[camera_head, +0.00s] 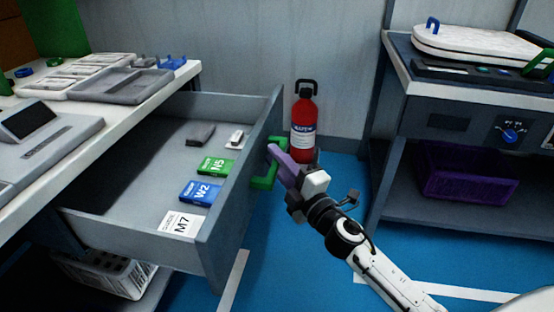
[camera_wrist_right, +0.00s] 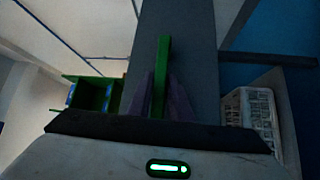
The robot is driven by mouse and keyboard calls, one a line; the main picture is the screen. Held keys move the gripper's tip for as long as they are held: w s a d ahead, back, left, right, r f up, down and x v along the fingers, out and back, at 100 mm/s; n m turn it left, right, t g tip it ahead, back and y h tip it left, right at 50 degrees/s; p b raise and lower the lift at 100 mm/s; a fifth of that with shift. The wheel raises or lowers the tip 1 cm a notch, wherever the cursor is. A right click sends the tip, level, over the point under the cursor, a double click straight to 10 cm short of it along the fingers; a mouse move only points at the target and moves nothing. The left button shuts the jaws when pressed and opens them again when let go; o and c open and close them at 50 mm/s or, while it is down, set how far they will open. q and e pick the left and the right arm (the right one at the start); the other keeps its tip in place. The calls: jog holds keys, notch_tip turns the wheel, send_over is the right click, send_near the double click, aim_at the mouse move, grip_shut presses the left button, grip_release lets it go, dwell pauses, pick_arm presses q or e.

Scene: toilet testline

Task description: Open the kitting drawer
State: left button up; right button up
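The kitting drawer (camera_head: 238,200) stands pulled far out from under the left workbench, its inside exposed. Its green handle (camera_head: 264,183) is on the outer face of the front panel. My right gripper (camera_head: 275,156), with purple fingers, reaches the handle from the right. In the right wrist view the green handle bar (camera_wrist_right: 163,65) runs between the two purple fingers (camera_wrist_right: 162,100), which look closed on it from both sides. Part of the handle is hidden behind the fingers in the head view. My left gripper is not in view.
The drawer holds a green N5 box (camera_head: 216,167), a blue W2 box (camera_head: 201,192), a white M7 card (camera_head: 179,223) and small parts. A red fire extinguisher (camera_head: 303,125) stands behind the gripper. A right bench (camera_head: 400,85) has a purple crate (camera_head: 467,175) below. Blue floor between is clear.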

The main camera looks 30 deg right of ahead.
jog(key=shift+s, duration=0.1)
jog(key=shift+s+f, duration=0.15)
jog(key=shift+s, duration=0.15)
jog(key=s+f, duration=0.1)
jog(key=s, duration=0.8)
jog(key=shift+s+d+b, duration=0.2)
jog(key=shift+d+b, duration=0.1)
jog(key=shift+d, duration=0.1)
